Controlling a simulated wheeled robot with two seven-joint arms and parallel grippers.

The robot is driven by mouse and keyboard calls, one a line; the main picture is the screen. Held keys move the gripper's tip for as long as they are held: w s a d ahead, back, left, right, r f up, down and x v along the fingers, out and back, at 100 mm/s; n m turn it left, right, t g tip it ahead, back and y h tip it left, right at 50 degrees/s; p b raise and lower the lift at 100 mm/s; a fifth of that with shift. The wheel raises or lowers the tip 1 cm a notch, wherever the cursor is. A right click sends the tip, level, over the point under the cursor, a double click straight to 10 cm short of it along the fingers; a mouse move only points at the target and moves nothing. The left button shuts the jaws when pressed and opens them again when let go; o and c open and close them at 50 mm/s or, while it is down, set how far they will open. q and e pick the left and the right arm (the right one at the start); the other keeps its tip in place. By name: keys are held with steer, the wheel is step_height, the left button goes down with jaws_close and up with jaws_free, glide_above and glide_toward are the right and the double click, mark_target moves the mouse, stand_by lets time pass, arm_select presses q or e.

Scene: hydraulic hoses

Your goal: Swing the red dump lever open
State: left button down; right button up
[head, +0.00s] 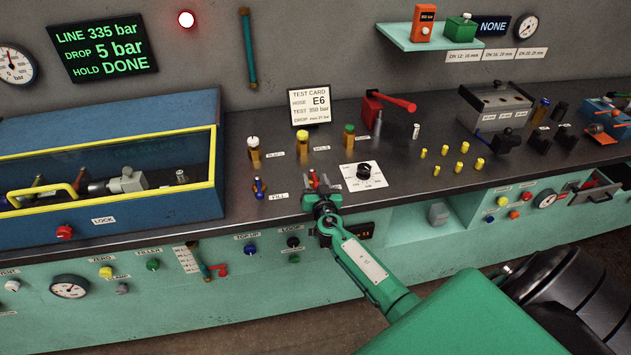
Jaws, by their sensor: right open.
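A small red lever (313,177) stands at the front edge of the dark bench top, right of a blue-handled valve (259,187) labelled FILL. I take it to be the dump lever; its own label is not readable. My right gripper (321,186), green, reaches in from the lower right and is open at the red lever. Its jaws hide the lever's base, and I cannot tell whether they touch it. My left gripper is not in view.
Brass valves (254,149) stand behind the lever, near a test card (310,104). A black dial on a white plate (364,174) is close on the right. A blue box with a yellow frame (108,226) is on the left. A red-handled device (389,104) stands farther back.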

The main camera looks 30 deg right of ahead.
jaws_close()
